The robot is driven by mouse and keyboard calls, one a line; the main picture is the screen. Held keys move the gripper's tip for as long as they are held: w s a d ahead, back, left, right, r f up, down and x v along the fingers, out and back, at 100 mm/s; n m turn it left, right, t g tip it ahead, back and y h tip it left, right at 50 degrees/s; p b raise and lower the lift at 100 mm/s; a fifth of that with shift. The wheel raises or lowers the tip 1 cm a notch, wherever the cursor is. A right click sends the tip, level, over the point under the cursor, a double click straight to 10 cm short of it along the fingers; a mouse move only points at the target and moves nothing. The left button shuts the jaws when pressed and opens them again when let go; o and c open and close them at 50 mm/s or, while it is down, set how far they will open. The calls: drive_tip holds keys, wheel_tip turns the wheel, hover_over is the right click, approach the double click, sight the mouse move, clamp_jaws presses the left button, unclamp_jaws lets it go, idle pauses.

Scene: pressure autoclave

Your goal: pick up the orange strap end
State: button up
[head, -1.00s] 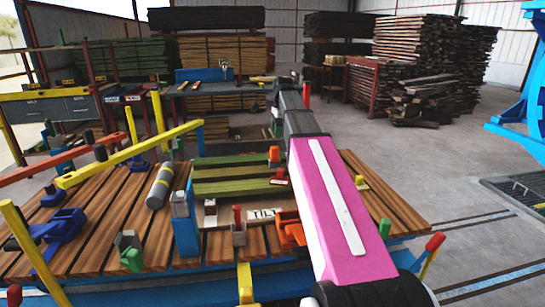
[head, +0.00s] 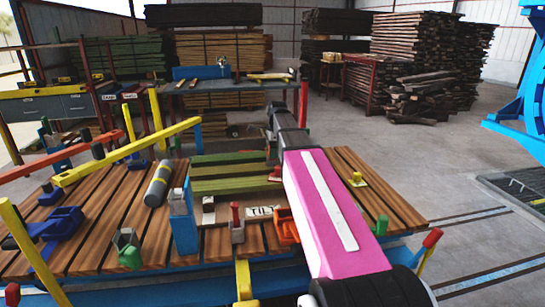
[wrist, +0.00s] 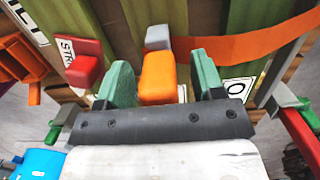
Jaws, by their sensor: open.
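In the wrist view an orange block, which looks like the orange strap end (wrist: 157,80), stands between the two green fingers of my gripper (wrist: 160,73). The fingers are open, one on each side of it, with a gap showing on both sides. A grey block (wrist: 157,37) sits just beyond the orange one. A flat orange strap (wrist: 245,46) runs off to the right over the green boards. In the head view my arm hides the orange block and my fingers.
A red block (wrist: 86,64) and a label partly reading "STR" stand left of my fingers.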

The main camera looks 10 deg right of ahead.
drive_tip(key=c, duration=1.1)
drive_tip(key=shift+o, duration=0.2)
